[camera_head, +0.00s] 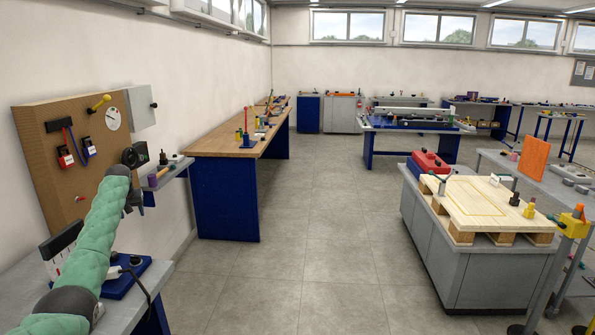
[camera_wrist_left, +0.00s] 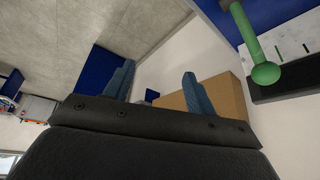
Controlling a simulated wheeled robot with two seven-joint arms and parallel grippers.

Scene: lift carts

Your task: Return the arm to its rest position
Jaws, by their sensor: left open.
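My left arm comes in from the lower left of the head view in a green padded sleeve and reaches up in front of the brown pegboard (camera_head: 55,165). My left gripper (camera_head: 138,203) is small and partly hidden behind the arm's end, close to a narrow wall shelf (camera_head: 165,174). In the left wrist view the two blue fingers of this gripper (camera_wrist_left: 160,90) stand apart with nothing held between them. My right gripper shows in neither view.
A grey bench (camera_head: 30,285) with a blue device (camera_head: 125,278) stands below the arm. A wooden-topped blue workbench (camera_head: 225,143) runs along the left wall. A grey cart (camera_head: 470,270) with a wooden pallet (camera_head: 478,200) stands right. The middle floor (camera_head: 290,260) is clear.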

